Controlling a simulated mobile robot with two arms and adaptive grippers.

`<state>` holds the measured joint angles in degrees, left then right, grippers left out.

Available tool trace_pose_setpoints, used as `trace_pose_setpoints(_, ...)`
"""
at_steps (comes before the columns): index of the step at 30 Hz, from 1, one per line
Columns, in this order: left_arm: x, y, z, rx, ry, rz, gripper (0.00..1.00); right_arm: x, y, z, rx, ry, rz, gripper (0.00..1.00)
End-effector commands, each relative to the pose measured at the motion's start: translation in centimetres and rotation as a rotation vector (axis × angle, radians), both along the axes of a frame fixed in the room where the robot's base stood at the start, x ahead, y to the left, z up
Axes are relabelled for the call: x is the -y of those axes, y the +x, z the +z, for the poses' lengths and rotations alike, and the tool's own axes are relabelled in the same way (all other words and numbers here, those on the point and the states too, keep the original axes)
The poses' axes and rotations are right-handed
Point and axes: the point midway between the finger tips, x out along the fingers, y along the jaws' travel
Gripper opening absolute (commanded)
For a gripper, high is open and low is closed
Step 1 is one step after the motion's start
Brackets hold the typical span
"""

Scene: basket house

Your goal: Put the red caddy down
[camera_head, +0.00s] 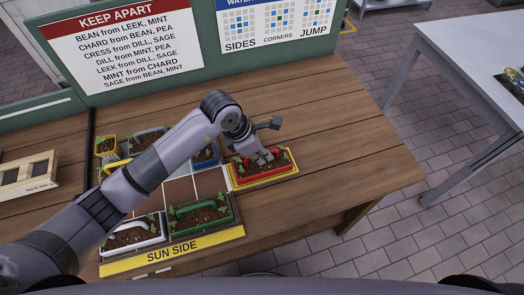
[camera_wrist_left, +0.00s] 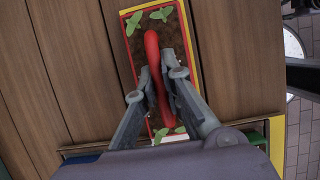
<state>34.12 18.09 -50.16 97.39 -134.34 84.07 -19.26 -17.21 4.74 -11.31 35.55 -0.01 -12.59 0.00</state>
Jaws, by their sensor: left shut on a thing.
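The red caddy (camera_head: 281,171) holds dark soil and green seedlings and sits at the right side of the planter grid, within a yellow outline (camera_head: 236,186). My left gripper (camera_head: 265,158) is over it. In the left wrist view, my left gripper (camera_wrist_left: 158,92) is shut on the caddy's red handle (camera_wrist_left: 153,52), with one finger on each side. My right gripper is not in view.
A green caddy (camera_head: 232,215) and a white caddy (camera_head: 160,222) stand at the front, behind the yellow "SUN SIDE" strip (camera_head: 172,253). A blue caddy (camera_head: 214,150) and a yellow pot (camera_head: 106,138) stand farther back. A wooden crate (camera_head: 28,176) is at left. Table right of the red caddy is clear.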

Motion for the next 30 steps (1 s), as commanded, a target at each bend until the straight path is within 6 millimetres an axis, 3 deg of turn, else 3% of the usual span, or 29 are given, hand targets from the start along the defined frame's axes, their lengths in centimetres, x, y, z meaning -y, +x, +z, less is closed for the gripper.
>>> trace_pose_setpoints(11,0.04,0.06,-0.67,0.003,-0.001,-0.001,0.00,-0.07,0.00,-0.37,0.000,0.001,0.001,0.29)
trace_pose_setpoints(12,0.02,0.04,-0.63,0.003,0.000,-0.001,0.10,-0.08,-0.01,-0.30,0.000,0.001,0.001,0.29)
trace_pose_setpoints(21,0.02,0.02,-0.56,0.002,-0.001,-0.001,0.28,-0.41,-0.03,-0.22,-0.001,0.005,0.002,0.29)
trace_pose_setpoints(30,0.03,0.02,-0.40,0.002,-0.001,-0.001,0.28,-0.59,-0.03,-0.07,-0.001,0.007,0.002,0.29)
